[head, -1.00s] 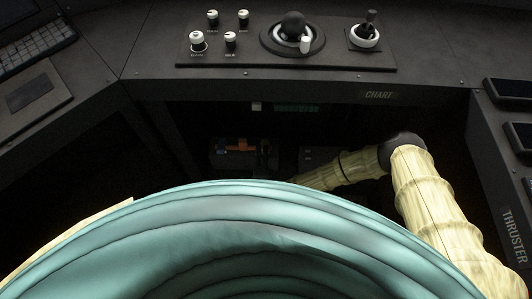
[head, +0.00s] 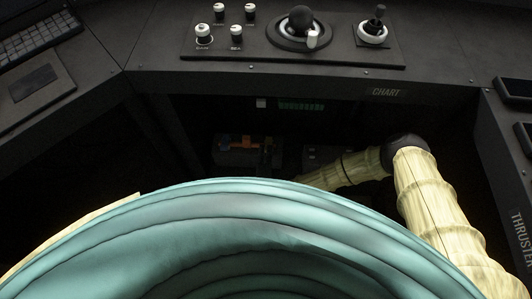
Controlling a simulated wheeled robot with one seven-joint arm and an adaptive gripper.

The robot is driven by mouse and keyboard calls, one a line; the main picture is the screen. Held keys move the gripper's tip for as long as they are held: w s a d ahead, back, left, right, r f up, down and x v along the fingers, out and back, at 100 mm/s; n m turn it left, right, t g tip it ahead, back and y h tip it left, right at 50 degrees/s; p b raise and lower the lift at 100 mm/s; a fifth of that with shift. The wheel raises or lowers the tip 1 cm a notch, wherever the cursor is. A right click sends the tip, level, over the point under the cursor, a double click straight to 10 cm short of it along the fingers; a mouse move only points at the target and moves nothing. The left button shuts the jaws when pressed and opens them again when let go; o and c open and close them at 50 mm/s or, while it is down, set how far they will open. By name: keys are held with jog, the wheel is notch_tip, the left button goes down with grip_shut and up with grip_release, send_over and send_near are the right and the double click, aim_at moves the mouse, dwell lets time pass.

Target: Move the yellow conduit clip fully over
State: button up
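I cannot make out a yellow conduit clip in the head view. In the dark recess under the console, a small orange piece (head: 243,143) sits on a dark box (head: 237,157); a thin yellowish speck is just right of it, too small to identify. My cream-covered arm comes up from the lower right, bends at a dark joint and reaches left into the recess. Its end is hidden behind the large teal ribbed form in the foreground, so my gripper and anything in it are out of sight.
The console (head: 330,86), marked CHART, overhangs the recess and carries knobs, a trackball (head: 299,22) and a joystick (head: 374,24). A side console (head: 508,170), marked THRUSTER, stands close to my arm on the right. A keyboard (head: 40,36) is at upper left.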

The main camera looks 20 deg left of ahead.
jog(key=o, duration=0.3)
jog(key=shift+s+d+f, duration=0.15)
jog(key=shift+s+f, duration=0.05)
jog(key=shift+f, duration=0.35)
jog(key=shift+o, duration=0.3)
jog(key=shift+w, duration=0.1)
jog(key=shift+r, duration=0.25)
jog(key=v, duration=0.8)
jog(key=shift+f, duration=0.1)
